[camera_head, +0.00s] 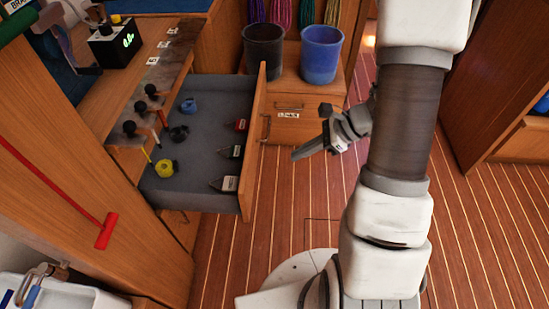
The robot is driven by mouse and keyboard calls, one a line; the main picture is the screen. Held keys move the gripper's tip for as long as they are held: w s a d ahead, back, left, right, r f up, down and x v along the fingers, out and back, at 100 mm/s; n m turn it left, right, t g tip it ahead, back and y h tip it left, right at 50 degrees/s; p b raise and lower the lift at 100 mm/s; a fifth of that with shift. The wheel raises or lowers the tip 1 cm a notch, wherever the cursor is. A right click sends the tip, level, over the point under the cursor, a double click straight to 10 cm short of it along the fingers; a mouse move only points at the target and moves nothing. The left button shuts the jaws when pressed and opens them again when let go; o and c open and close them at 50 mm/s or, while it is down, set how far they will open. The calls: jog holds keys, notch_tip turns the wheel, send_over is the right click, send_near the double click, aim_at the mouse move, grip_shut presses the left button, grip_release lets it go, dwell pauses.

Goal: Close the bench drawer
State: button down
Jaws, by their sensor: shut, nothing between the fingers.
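The bench drawer (211,118) stands pulled out from the wooden bench at the left. Its grey inside is open to view and holds several small things, among them a yellow one (165,168), a blue one (188,105) and some tagged dark pieces along the front. The drawer's wooden front panel (253,145) faces right, with a handle (266,127) on its outer side. My gripper (296,155) is shut and empty. In the picture it is to the right of the drawer front, with its fingertips pointing left toward it and a gap between them.
A black bucket (264,48) and a blue bucket (321,54) stand on a wooden cabinet (300,88) behind. The bench top (120,90) carries a black box with a green display (115,42) and several black knobs. Open plank floor (262,222) lies right of the drawer.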

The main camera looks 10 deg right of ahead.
jog(key=b, duration=0.3)
send_near(249, 171)
notch_tip(249, 171, down, 3)
jog(key=a, duration=0.3)
jog(key=shift+w+f+b, duration=0.2)
jog(key=shift+f+b, duration=0.15)
jog(key=shift+w+a+r, duration=0.1)
jog(key=shift+w+a, duration=0.1)
jog(key=shift+a, duration=0.35)
jog(key=w+a, duration=0.3)
jog(key=a, duration=0.8)
jog(key=w+a+b, duration=0.1)
jog(key=w+a, duration=0.3)
jog(key=a, duration=0.8)
jog(key=shift+w+a, duration=0.25)
jog(key=shift+w, duration=0.05)
jog(key=shift+d, duration=0.15)
